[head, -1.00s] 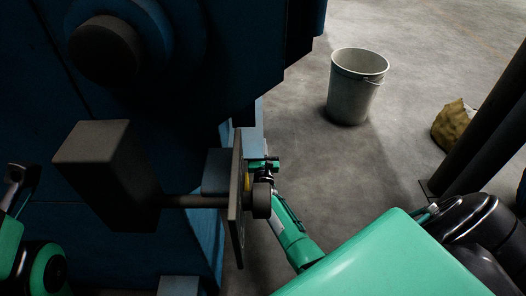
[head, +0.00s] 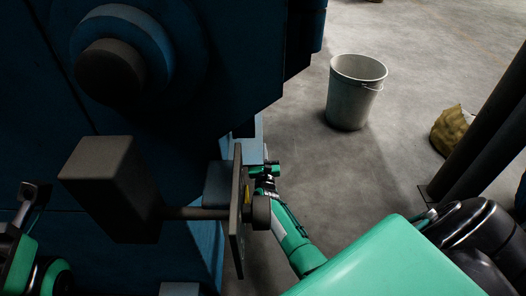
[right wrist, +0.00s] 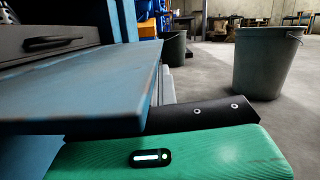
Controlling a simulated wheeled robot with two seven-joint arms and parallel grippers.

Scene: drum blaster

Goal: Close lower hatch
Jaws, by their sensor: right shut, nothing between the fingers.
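The big dark blue machine (head: 235,70) fills the left of the head view. In the right wrist view a flat blue panel (right wrist: 85,90), which looks like the open lower hatch, sticks out roughly level, close above my green right hand. I cannot tell if they touch. In the head view a light blue piece (head: 249,148) shows beside my right gripper (head: 264,170). That gripper is low by the machine's right side, partly hidden behind a dark plate; it is shut and empty. My left gripper (head: 32,192) is at the left edge, its jaws unclear.
A dark box (head: 110,185), a shaft and an upright dark plate (head: 237,215) jut out in front of my right gripper. A grey bucket (head: 355,92) stands on open concrete floor to the right. A yellowish sack (head: 452,130) lies near dark posts (head: 488,130).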

